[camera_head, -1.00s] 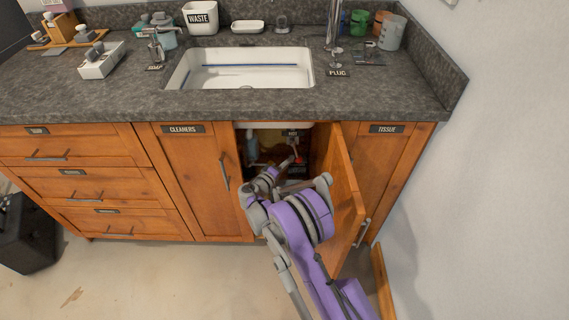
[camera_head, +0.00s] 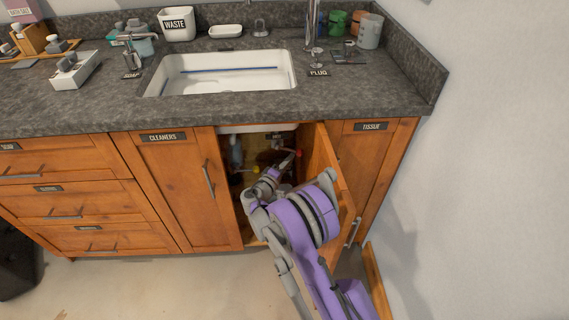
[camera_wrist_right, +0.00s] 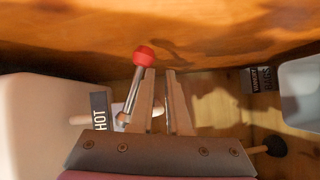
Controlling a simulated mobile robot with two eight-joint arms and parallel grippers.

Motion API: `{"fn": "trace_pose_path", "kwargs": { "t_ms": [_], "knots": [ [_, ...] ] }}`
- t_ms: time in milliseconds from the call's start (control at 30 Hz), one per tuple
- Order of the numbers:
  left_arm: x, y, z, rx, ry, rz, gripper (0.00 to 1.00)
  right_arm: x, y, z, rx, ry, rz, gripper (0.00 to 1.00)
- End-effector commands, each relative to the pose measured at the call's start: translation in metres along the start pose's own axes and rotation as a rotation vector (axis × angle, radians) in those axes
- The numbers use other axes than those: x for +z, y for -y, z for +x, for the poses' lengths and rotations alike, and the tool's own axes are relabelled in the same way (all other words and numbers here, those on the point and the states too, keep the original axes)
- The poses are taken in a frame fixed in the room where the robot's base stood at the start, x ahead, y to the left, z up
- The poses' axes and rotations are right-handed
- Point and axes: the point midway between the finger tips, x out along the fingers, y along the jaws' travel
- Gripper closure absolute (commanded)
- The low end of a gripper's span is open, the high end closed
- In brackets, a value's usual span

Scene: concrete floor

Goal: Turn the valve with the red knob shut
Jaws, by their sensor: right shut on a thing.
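The valve lever has a red knob (camera_wrist_right: 144,55) on a metal shaft (camera_wrist_right: 135,88), inside the open cabinet under the sink. The red knob also shows in the head view (camera_head: 298,153). My right gripper (camera_wrist_right: 162,73) reaches into the cabinet and is shut on the valve lever. The knob stands just past the left fingertip, and the shaft slants down along that finger. A "HOT" label (camera_wrist_right: 99,111) is left of the lever. In the head view, my right arm hides the lower cabinet and most of my right gripper (camera_head: 283,172). My left gripper is not in view.
The open cabinet door (camera_head: 328,180) stands close on the right of my arm. The closed "CLEANERS" door (camera_head: 165,190) is on the left. A white rounded body (camera_wrist_right: 45,130) is left of the fingers, and a pale container (camera_wrist_right: 300,92) is at the right.

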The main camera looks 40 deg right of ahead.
Motion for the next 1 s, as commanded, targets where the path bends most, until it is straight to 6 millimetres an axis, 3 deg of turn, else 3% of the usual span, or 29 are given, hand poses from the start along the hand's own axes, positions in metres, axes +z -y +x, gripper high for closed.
{"fn": "trace_pose_path", "kwargs": {
  "t_ms": [33, 200, 1000],
  "knots": [
    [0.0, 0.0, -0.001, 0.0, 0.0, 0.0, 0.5, 0.011, -0.003, 0.007, 0.001, 0.024, 0.007, 1.0],
    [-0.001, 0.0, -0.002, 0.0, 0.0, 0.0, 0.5, 0.016, -0.011, 0.009, 0.001, 0.026, 0.008, 1.0],
    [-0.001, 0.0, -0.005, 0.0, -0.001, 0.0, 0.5, 0.015, -0.023, 0.01, 0.001, 0.013, 0.004, 1.0]
  ]
}}
